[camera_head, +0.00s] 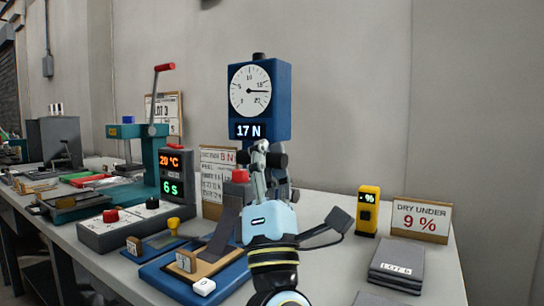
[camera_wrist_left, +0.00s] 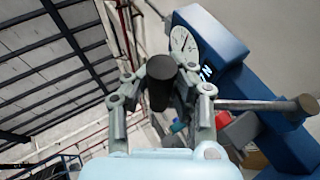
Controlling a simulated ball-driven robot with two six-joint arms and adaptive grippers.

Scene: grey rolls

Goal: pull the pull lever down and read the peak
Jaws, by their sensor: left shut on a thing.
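The blue pull tester (camera_head: 283,98) stands at the middle of the bench. Its round dial (camera_head: 250,91) has the needle pointing right, and the display (camera_head: 248,130) reads 17 N. My left gripper (camera_head: 262,155) is in front of the tester's column, below the display. In the left wrist view my left gripper (camera_wrist_left: 160,92) is shut on a dark cylindrical grip, which I take for the pull lever (camera_wrist_left: 160,72). A grey rod with a dark knob (camera_wrist_left: 300,105) sticks out to the right there. My gripper and arm hide much of the tester's lower part. My right gripper is not in view.
A grey strip (camera_head: 226,222) rises from the blue base (camera_head: 160,288) beside my arm.

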